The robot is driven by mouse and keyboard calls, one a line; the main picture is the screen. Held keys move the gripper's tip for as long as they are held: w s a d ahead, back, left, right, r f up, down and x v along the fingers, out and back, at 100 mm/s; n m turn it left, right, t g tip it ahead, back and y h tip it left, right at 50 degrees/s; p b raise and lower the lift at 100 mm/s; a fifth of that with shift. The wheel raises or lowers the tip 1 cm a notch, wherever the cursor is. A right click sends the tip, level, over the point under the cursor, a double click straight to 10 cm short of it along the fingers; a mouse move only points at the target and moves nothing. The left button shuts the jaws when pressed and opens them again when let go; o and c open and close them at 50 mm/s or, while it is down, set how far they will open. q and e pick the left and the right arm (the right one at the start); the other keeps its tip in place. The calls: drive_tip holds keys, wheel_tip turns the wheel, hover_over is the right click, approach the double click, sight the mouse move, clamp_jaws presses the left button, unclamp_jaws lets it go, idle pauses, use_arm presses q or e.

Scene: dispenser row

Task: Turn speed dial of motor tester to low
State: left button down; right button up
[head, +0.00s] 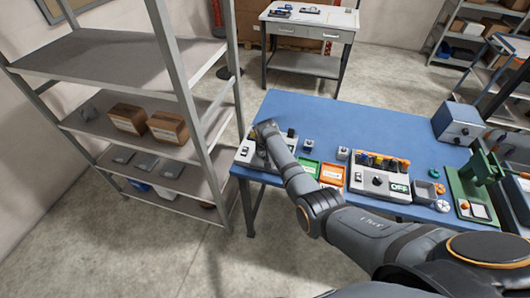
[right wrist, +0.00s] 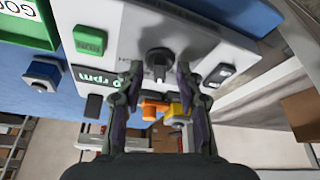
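The motor tester (head: 246,155) is a pale box at the left end of the blue table, partly hidden by my right arm. In the right wrist view its panel (right wrist: 120,22) carries a black speed dial (right wrist: 158,60) with a pale pointer mark, a green button and a green display ending in "rpm". My right gripper (right wrist: 160,72) is open, with one fingertip on each side of the dial. I cannot tell whether they touch it. In the head view the right gripper (head: 266,129) is over the tester. My left gripper is not in view.
Green (head: 307,168) and orange (head: 332,173) trays lie right of the tester. Beyond them are a panel with an "OFF" display (head: 371,181), a blue-grey box (head: 457,124) and a green press (head: 466,183). A metal shelf (head: 120,55) stands left. The table's back middle is clear.

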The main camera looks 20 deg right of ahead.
drive_tip(key=v, duration=1.2)
